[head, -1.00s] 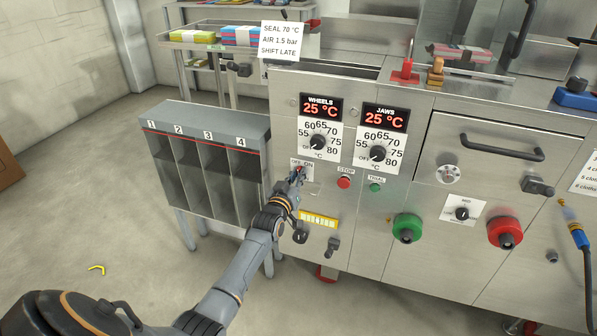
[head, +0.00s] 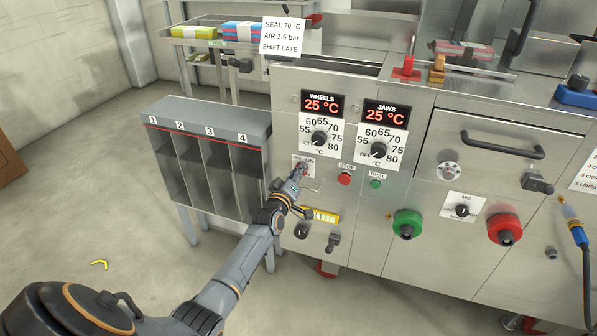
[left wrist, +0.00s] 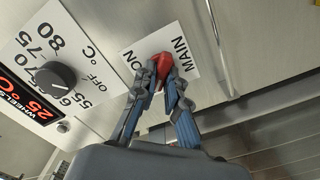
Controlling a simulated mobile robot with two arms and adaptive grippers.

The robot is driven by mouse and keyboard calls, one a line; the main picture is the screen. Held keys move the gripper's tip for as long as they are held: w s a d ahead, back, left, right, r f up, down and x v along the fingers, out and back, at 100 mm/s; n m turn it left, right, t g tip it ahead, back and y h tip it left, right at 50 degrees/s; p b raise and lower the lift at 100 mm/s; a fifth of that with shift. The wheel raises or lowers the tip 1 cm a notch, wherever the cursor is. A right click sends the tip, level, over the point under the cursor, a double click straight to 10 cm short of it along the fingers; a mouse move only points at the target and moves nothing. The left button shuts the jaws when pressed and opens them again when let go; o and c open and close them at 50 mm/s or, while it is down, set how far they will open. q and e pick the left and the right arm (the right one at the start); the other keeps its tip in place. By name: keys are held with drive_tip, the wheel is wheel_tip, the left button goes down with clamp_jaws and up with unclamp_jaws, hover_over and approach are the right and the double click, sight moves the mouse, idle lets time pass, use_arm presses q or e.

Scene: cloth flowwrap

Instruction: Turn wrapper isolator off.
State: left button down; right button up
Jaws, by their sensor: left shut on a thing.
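The isolator is a small red knob (left wrist: 163,66) on a white plate marked MAIN, with ON readable. The plate (head: 303,160) sits on the machine's front, below the WHEELS dial (head: 319,139). My left gripper (head: 299,171) reaches up to it from below. In the left wrist view its two fingers (left wrist: 164,82) are shut on the red knob, one on each side. The fingers hide part of the knob and the plate's OFF side, so I cannot tell its exact angle. My right gripper is not in view.
A red STOP button (head: 344,179) and a green TRIAL button (head: 375,184) are close to the right. A yellow-framed panel (head: 322,216) and dark knobs lie below. A grey rack with numbered slots (head: 205,125) stands to the left. Both displays read 25 °C.

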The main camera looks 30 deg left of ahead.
use_arm(q)
drive_tip(key=shift+f, duration=0.1)
drive_tip(key=c, duration=1.4)
unclamp_jaws()
drive_tip(key=shift+s, duration=0.15)
drive_tip(key=v, duration=1.1)
drive_tip(key=shift+s+d, duration=0.2)
drive_tip(key=shift+s, duration=0.2)
